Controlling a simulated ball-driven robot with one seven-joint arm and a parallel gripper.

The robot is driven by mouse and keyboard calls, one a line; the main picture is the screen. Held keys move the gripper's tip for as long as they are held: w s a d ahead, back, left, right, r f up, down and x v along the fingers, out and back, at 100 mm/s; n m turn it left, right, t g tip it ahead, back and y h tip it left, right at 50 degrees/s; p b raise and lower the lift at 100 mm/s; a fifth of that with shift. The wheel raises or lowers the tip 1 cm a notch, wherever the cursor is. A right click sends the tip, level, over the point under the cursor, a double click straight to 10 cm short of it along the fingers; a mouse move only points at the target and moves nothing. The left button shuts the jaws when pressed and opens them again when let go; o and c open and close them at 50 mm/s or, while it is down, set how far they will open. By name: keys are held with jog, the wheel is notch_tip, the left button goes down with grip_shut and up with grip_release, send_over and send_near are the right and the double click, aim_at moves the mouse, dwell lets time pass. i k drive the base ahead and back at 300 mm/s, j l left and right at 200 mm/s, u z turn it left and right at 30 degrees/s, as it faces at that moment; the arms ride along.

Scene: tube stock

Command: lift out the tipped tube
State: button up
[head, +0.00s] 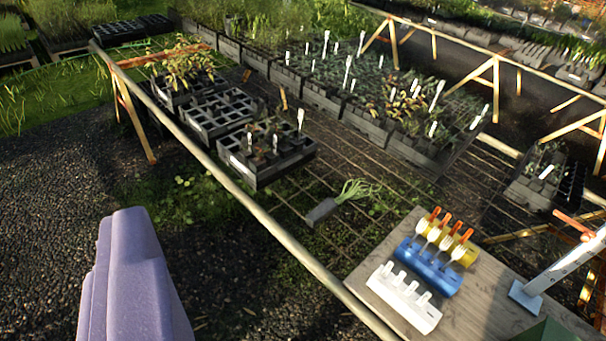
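The tipped tube (322,212) is a small dark grey pot lying on its side on the wire-mesh bench, near the bench's front rail. Its green seedling leaves (357,190) spill out to the upper right across the mesh. Nothing touches the tube from above. No fingers of my gripper show in the head view. A smooth lilac shape (135,280) fills the lower left, close to the camera. I cannot tell which part it is.
A dark tube crate (262,172) stands left of the tube, and an emptier crate (215,112) lies beyond. Planted crates with white labels fill the back. A wooden board (465,318) at right holds a white block (403,298), a blue block (432,268) and a metal stand (560,265). A wooden rail (240,195) edges the bench.

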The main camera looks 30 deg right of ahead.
aim_at(328, 207)
jog(key=i, duration=1.4)
jog(key=i+z, duration=0.4)
jog(key=i+j+z, duration=0.2)
jog(key=i+z, duration=0.75)
jog(key=i+l, duration=0.05)
